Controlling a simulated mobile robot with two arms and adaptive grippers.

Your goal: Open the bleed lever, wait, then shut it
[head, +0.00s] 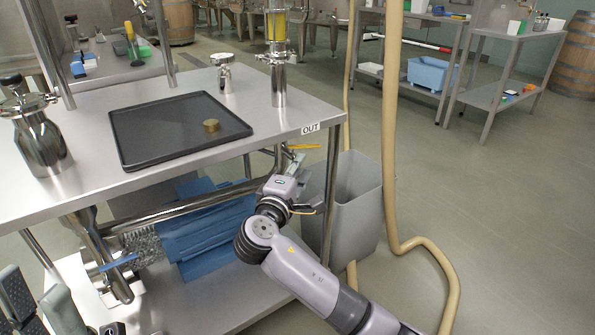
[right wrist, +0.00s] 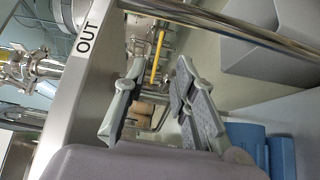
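A yellow lever (head: 304,146) sits on the steel pipework under the table corner marked OUT; it is likely the bleed lever. It also shows in the right wrist view (right wrist: 157,57), ahead of and between my right fingers. My right gripper (right wrist: 160,78) is open and empty, apart from the lever. In the head view the right gripper (head: 296,190) is below the table edge, its fingers mostly hidden by its own body. My left gripper (head: 40,292) is at the lower left, its fingers spread and empty. A blue lever (head: 118,263) shows on the lower left pipe.
The steel table (head: 85,112) carries a black tray (head: 150,147) with a brass piece (head: 211,126) in it. A grey bin (head: 352,205) stands right of my right gripper, beside a beige hose (head: 391,130). Blue material (head: 205,232) lies below the table.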

